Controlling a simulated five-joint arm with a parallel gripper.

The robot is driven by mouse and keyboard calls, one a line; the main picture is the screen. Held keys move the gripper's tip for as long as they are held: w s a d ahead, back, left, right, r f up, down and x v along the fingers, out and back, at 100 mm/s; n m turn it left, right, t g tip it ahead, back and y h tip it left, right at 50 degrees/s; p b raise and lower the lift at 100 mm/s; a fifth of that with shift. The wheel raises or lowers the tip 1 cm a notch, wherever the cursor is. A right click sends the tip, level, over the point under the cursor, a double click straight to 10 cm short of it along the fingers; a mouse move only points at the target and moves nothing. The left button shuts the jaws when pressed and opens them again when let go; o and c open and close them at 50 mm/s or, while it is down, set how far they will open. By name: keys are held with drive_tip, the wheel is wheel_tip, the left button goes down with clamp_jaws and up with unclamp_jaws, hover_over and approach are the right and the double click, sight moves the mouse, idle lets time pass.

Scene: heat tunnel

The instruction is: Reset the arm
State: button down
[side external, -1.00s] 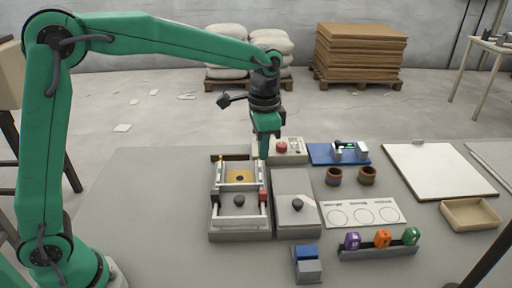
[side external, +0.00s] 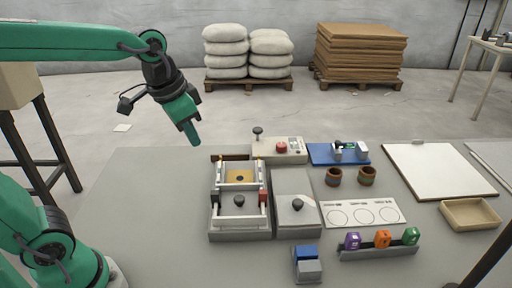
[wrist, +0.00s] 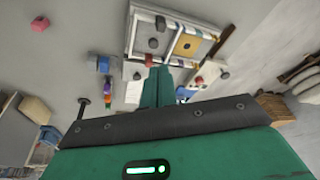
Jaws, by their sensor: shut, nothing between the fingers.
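My gripper (side external: 193,136) is shut and empty in the side view. It hangs tilted in the air to the upper left of the bench fixtures, touching nothing. In the wrist view its closed fingers (wrist: 157,88) point toward the bench. The heat tunnel fixture (side external: 239,233), a grey frame with white rails, an amber plate and a dark knob, stands on the bench below and right of my gripper. Beside it is a grey sloped block (side external: 294,183) with a dark knob. Behind them is a control box (side external: 265,148) with a red button and a dark knobbed lever.
A blue fixture (side external: 323,153), two brown cups (side external: 367,176), a white card with circles (side external: 362,214), a rack (side external: 378,252) of coloured blocks, a tan tray (side external: 470,215) and a white board (side external: 438,170) occupy the right side. The bench's left part is clear.

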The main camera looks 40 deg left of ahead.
drive_tip(key=s+a+f+n+t, duration=0.2)
drive_tip(key=s+a+n, duration=0.1)
drive_tip(key=s, duration=0.6)
drive_tip(key=shift+a+f, duration=0.1)
idle(1.2)
